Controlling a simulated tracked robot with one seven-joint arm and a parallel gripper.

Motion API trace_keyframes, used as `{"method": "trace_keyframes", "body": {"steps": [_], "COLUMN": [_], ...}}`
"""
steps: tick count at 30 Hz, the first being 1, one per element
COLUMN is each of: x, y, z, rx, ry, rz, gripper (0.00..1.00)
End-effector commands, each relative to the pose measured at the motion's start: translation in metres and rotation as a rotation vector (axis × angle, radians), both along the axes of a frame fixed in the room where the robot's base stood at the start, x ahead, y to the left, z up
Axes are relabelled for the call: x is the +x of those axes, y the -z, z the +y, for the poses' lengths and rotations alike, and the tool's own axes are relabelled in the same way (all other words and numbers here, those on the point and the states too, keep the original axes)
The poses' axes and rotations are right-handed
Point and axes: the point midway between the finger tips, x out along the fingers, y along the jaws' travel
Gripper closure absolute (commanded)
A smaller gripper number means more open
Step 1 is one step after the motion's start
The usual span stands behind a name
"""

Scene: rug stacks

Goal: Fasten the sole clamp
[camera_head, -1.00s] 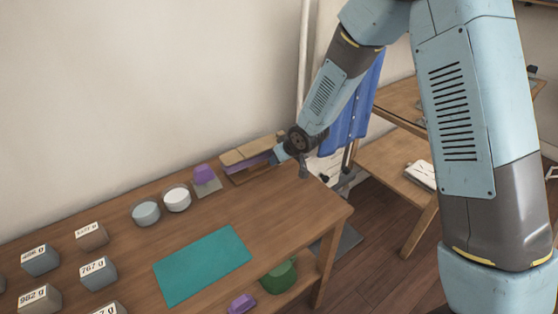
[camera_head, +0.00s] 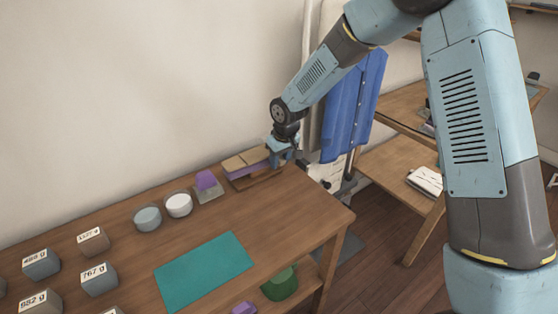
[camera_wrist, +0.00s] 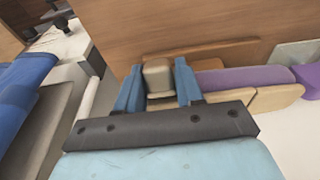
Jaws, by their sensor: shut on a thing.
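The sole clamp (camera_head: 240,177) is a low wooden device at the back of the table, against the wall. Light wooden plates (camera_head: 247,158) lie on top of it, and a purple sole (camera_head: 240,170) shows beneath them. The sole also shows in the wrist view (camera_wrist: 240,79), right of my fingers. My gripper (camera_head: 282,161) is at the clamp's right end, pointing down. In the wrist view its two blue fingers (camera_wrist: 157,82) are shut on a beige block-like end piece (camera_wrist: 157,76) at this end of the clamp. The fingers partly hide how the piece joins the clamp.
A purple block on a grey plate (camera_head: 206,184) stands left of the clamp, then two round bowls (camera_head: 178,205) and several labelled weights (camera_head: 99,279). A teal mat (camera_head: 203,271) lies in front. A blue shirt (camera_head: 354,105) hangs to the right. The table's front right is clear.

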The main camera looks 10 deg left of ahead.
Motion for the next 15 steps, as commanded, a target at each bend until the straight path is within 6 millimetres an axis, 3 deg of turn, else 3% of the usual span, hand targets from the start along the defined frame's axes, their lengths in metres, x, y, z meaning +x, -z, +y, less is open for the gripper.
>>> {"method": "trace_keyframes", "body": {"steps": [10,11,15], "x": [0.004,0.0041,0.0029], "y": [-0.0016,-0.0016,-0.0012], "z": [-0.0008,-0.0007,-0.0003], "rx": [0.001,0.001,0.001], "ry": [0.004,0.004,0.003], "rz": [-0.005,-0.005,-0.004], "gripper": [0.94,0.62,0.49]}}
